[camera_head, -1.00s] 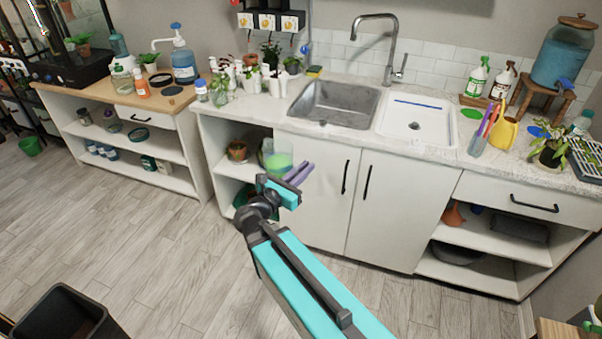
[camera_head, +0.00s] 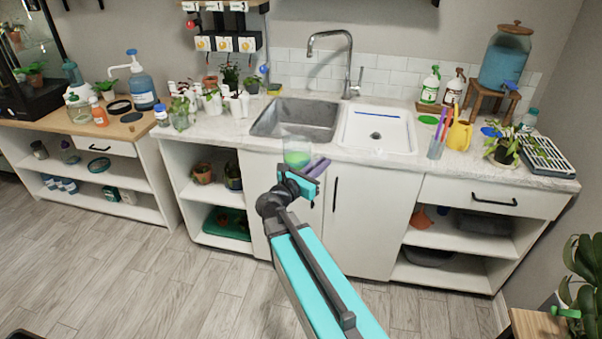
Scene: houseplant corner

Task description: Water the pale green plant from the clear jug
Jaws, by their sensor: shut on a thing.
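My gripper (camera_head: 312,172), with purple fingers, is shut on a clear jug (camera_head: 297,152) with green liquid in it. The jug looks about upright and shows in front of the white cabinet below the sink. The fingers are partly hidden by the wrist. I cannot tell which plant is the pale green one. A leafy potted plant (camera_head: 504,146) stands on the right of the counter, and a larger leafy plant (camera_head: 585,270) is cut off at the lower right edge.
Several small plants crowd left of the sink. A wooden surface (camera_head: 540,324) is at lower right. The floor (camera_head: 140,270) at left is clear.

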